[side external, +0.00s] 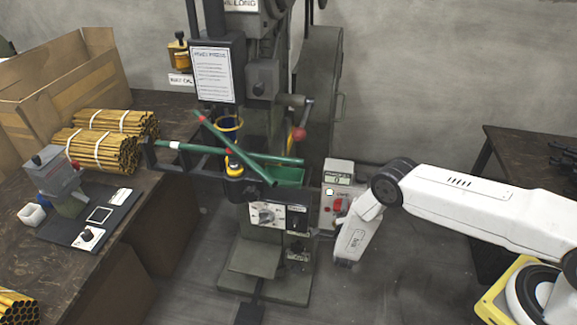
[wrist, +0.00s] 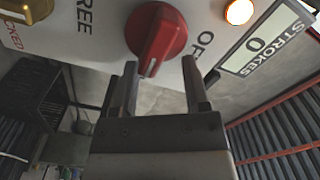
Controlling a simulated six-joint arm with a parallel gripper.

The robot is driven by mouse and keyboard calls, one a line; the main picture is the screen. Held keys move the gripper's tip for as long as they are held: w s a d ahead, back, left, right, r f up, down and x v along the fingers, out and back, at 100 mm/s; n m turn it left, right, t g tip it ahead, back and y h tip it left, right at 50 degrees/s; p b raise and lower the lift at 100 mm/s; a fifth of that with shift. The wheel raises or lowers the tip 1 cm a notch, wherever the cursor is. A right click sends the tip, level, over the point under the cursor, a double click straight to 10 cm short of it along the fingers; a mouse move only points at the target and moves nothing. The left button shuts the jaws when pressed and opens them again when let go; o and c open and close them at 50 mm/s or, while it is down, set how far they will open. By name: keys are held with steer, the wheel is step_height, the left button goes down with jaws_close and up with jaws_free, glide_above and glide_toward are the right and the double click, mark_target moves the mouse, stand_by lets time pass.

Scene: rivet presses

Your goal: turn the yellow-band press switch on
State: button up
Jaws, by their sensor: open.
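A red rotary switch (wrist: 157,35) fills the top middle of the wrist view, on a pale panel. Its handle has a white mark at the lower end. The lettering to its right reads "OF", with the rest hidden by a finger. My gripper (wrist: 159,62) is open, with one finger on each side of the handle's lower end in the picture. I cannot tell whether either finger touches it. In the side external view, the control box (side external: 327,216) with red controls stands on the right of the press (side external: 262,215); my fingers are not clear there.
An amber lamp (wrist: 239,12) is lit beside a counter (wrist: 264,44) reading "STROKES 0". A brass-coloured part (wrist: 28,8) sits by "LOCKED" lettering. Green bars (side external: 240,155) lie across the press. Bundled rods (side external: 98,148) and a cardboard box (side external: 65,90) are on the left bench.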

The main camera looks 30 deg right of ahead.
steer(key=shift+s+a, duration=0.1)
steer(key=v, duration=0.7)
steer(key=shift+s+a, duration=0.2)
steer(key=shift+s, duration=0.05)
steer(key=shift+w, duration=0.1)
